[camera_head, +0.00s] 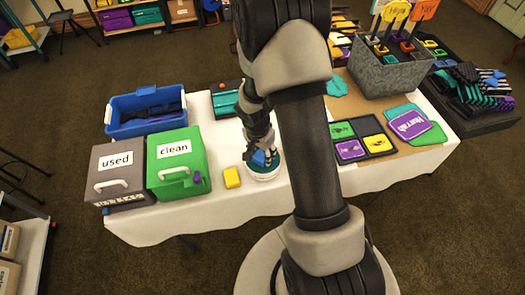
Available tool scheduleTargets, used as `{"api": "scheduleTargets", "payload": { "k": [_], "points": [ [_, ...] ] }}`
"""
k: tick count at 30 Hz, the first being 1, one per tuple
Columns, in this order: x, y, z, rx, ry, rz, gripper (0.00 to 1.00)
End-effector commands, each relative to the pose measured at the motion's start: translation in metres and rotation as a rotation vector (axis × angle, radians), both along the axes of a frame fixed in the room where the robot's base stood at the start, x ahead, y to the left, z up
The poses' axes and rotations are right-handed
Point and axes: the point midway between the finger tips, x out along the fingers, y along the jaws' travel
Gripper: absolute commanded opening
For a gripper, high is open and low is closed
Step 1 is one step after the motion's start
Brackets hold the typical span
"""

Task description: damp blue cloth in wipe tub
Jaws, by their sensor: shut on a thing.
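A small round white wipe tub (263,177) with a teal inside stands near the front edge of the white-covered table. The blue cloth (260,158) shows as a small blue patch at the tub's mouth, right under my gripper. My gripper (265,151) points down over the tub, and its dark fingers are shut on the blue cloth. The fingers and the arm hide part of the cloth and the tub's back rim. I cannot tell how far the cloth sits inside the tub or whether it touches the bottom.
A yellow block (232,177) lies just left of the tub. A green "clean" box (176,172), a grey "used" box (113,178) and a blue crate (126,130) stand further left. A black tray (374,154) with coloured pieces and a grey bin (390,82) are right.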

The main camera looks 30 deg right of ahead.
Motion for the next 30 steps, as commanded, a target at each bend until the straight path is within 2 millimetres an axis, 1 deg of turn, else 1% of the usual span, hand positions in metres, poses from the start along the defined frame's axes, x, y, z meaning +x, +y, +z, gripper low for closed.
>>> {"api": "scheduleTargets", "payload": {
  "k": [15, 30],
  "points": [
    [0.0002, 0.0, 0.0003, 0.0, -0.001, 0.0, 0.22],
    [0.0001, 0.0, -0.0045, 0.0, 0.0, 0.0, 0.22]
  ]
}}
